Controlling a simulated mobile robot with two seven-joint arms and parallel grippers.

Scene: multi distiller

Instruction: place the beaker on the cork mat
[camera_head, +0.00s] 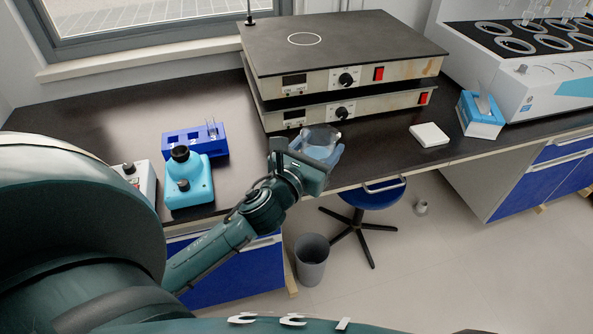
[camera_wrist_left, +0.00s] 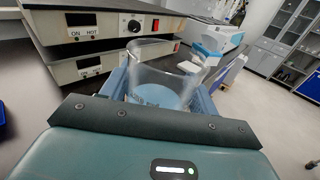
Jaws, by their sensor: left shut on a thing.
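A clear glass beaker (camera_head: 321,138) is upright in my left gripper (camera_head: 318,152), in front of the stacked hot plates at the bench's front edge. The gripper is shut on it, with blue-grey fingers on both sides. The beaker also shows in the left wrist view (camera_wrist_left: 163,72), between the fingers; bluish liquid or a blue tint shows low in it. I cannot make out a brown cork mat in either view. A flat white square block (camera_head: 429,135) lies on the bench to the right of the beaker. My right gripper is not in view.
Two stacked hot plates (camera_head: 345,88) stand behind the beaker. A tissue box (camera_head: 480,114) and a water bath (camera_head: 545,75) are to the right. A blue device (camera_head: 187,180) and a blue rack (camera_head: 193,142) are to the left. Bare bench lies between hot plates and white block.

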